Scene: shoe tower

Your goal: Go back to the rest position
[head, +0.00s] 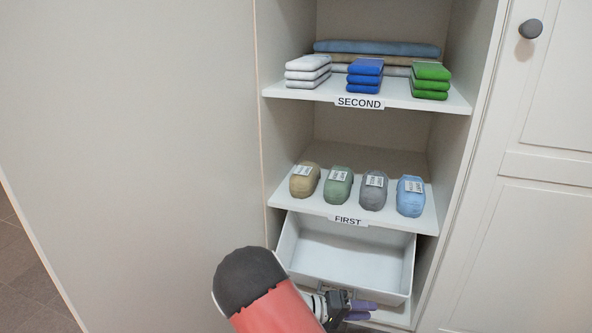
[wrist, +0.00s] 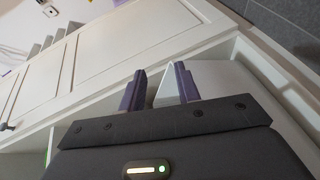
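My gripper (head: 368,308) is low in the head view, at the front of the open white drawer (head: 345,262) under the first shelf. The drawer is pulled out and looks empty inside. In the wrist view my gripper's (wrist: 160,70) two purple fingers stand apart, with nothing held between them. A pale panel shows just behind the fingers; I cannot tell whether they touch the drawer. My red and dark arm covers the drawer's lower left.
The first shelf (head: 400,222) carries several rolled bundles. The second shelf (head: 300,95) holds white, blue (head: 365,73) and green (head: 430,80) folded stacks. A closed white door (head: 540,240) stands at right, and a plain panel (head: 130,150) at left.

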